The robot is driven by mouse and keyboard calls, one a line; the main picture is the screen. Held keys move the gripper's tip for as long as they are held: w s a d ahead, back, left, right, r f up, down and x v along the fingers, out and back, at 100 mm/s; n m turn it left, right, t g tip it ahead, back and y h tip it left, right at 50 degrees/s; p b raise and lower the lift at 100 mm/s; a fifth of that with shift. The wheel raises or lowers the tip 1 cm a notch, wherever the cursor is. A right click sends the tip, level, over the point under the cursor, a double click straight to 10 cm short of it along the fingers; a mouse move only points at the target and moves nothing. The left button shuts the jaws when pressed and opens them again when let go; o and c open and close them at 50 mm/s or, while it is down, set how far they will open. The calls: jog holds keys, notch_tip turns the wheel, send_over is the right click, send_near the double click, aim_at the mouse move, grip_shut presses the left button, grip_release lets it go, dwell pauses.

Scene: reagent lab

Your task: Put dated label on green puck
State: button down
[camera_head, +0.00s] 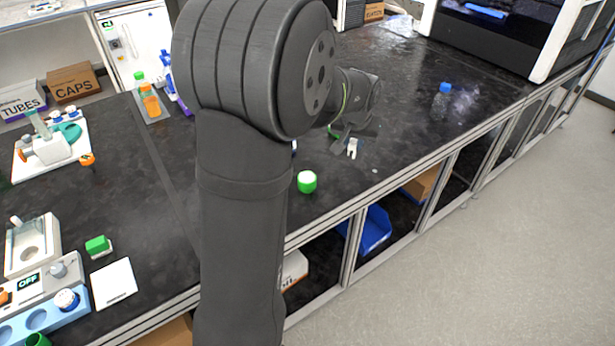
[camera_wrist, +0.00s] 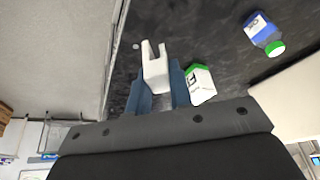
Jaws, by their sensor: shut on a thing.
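My gripper (camera_wrist: 160,88) is shut on a white two-pronged piece (camera_wrist: 154,66), which sticks out past the blue-grey fingers. In the head view this white piece (camera_head: 352,149) hangs under my gripper (camera_head: 350,131), over the dark bench near its front edge. I cannot make out a date anywhere.
A blue-capped clear bottle (camera_head: 444,90) stands farther right. A green block (camera_head: 97,246) and white pad (camera_head: 113,283) lie at left. The bench right of my gripper is mostly clear.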

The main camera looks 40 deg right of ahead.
jog(key=s+a+n, duration=0.1)
jog(key=s+a, duration=0.1)
jog(key=a, duration=0.3)
jog(key=w+a+f, duration=0.1)
jog(key=w+f, duration=0.1)
jog(key=w, duration=0.1)
jog(key=w+a+f, duration=0.1)
jog(key=w+f, duration=0.1)
jog(key=w, duration=0.2)
jog(key=w+a+f, duration=0.1)
jog(key=w+f, duration=0.2)
jog(key=w, duration=0.1)
jog(key=shift+w, duration=0.1)
jog(key=shift+f, duration=2)
jog(key=c, duration=1.3)
grip_release()
jog(key=shift+f, duration=0.15)
jog(key=v, duration=1.2)
